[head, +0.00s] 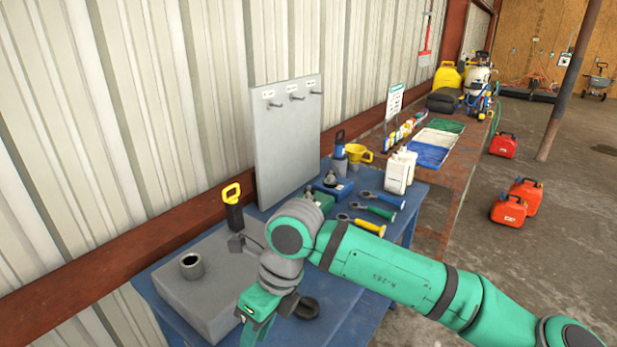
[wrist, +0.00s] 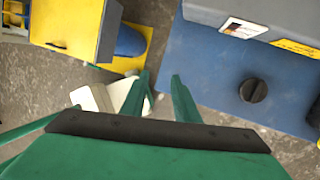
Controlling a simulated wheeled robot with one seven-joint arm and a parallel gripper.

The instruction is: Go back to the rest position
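My gripper (head: 256,322) hangs at the end of my green arm in the head view, over the front left part of the blue bench (head: 345,310). A dark round knob-like thing (wrist: 253,90) lies on the blue surface to the right of the fingers. It also shows just right of my gripper in the head view (head: 307,307).
A grey peg board (head: 285,140) stands behind. Ratchets with coloured handles (head: 378,198) and white bottles (head: 400,170) stand farther back.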

